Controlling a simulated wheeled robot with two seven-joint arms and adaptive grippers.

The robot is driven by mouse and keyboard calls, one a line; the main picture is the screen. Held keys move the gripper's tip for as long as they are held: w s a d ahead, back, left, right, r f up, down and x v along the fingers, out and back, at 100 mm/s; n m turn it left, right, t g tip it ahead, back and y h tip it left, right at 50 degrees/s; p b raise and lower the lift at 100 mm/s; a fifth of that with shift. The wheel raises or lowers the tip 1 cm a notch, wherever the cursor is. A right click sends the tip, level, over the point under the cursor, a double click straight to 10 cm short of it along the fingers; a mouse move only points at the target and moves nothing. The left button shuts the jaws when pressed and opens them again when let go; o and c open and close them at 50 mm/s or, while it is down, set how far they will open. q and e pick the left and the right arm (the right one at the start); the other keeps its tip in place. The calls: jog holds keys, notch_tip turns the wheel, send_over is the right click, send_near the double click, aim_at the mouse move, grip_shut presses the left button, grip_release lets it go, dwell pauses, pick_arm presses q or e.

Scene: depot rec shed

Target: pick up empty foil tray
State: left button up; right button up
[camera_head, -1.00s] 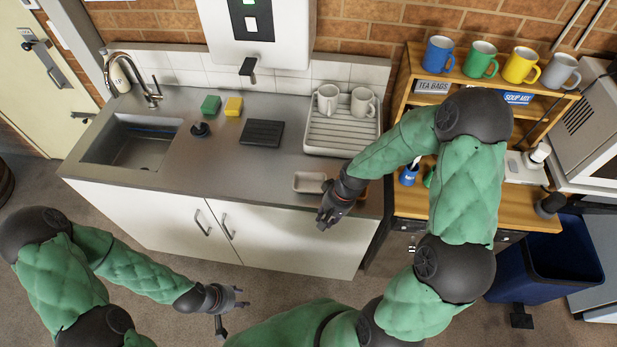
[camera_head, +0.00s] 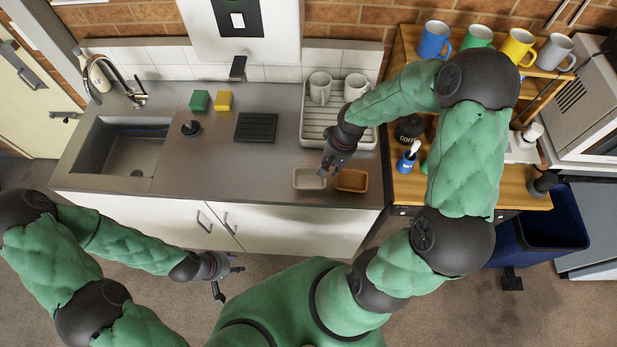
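A small pale, silvery-beige tray (camera_head: 308,180) sits near the front edge of the counter. It looks empty, and I take it for the foil tray. My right gripper (camera_head: 332,172) points down over its right end, partly hiding that side. I cannot tell whether the fingers touch it or how far apart they are. A brown-orange tray (camera_head: 352,181) of similar size sits just to the right; what is in it is unclear. My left gripper (camera_head: 228,280) is open and empty, low in front of the cabinet.
A drainer (camera_head: 312,133) with two white mugs stands behind the trays. A black ribbed mat (camera_head: 256,127), green and yellow sponges and a sink (camera_head: 118,147) are to the left. A wooden shelf unit (camera_head: 405,190) stands right of the counter. The counter's front middle is clear.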

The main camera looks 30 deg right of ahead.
aim_at(310, 180)
jog(key=shift+w+a+f+b, duration=0.15)
jog(key=shift+w+a+f, duration=0.05)
jog(key=shift+f, duration=1.05)
jog(key=shift+w+a+f+b, duration=0.15)
jog(key=shift+a+f, duration=0.1)
jog(key=shift+f, duration=0.95)
jog(key=shift+w+a+f+b, duration=0.1)
jog(key=shift+w+a+f, duration=0.1)
jog(key=shift+f, duration=1.05)
grip_shut()
